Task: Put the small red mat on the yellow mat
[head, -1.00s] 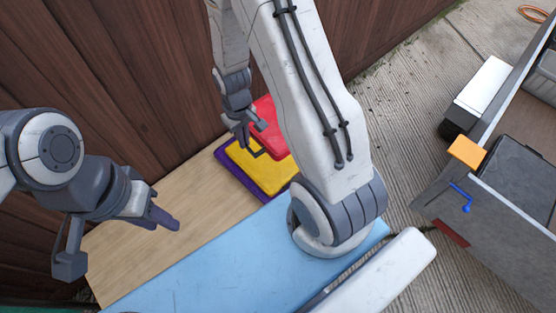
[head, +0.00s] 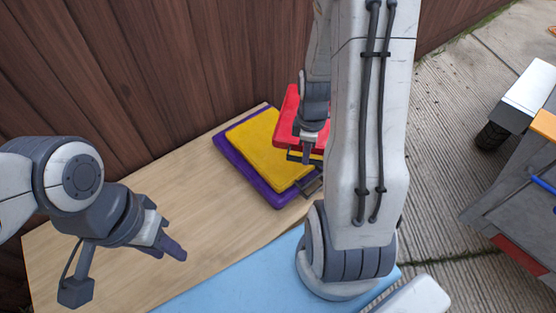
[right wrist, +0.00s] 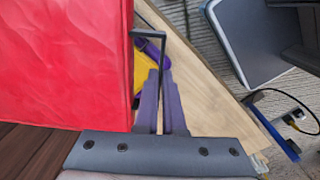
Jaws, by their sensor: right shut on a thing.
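The small red mat (head: 289,118) hangs from my right gripper (head: 305,155), which is shut on its dark handle (right wrist: 135,37). In the right wrist view the red mat (right wrist: 65,65) fills the left side, beside the fingers. The yellow mat (head: 262,147) lies flat on a purple mat (head: 232,166) on a wooden tabletop. The red mat appears above the yellow mat's right side and partly covers it from view; my right arm hides the rest. My left gripper (head: 172,247) is empty over the tabletop; its opening is unclear.
The wooden tabletop (head: 130,215) is clear to the left of the mats. A light blue surface (head: 235,281) lies at its near side. A brown plank wall (head: 130,75) stands behind. A grey cart-like object (head: 510,205) is at the right on paved ground.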

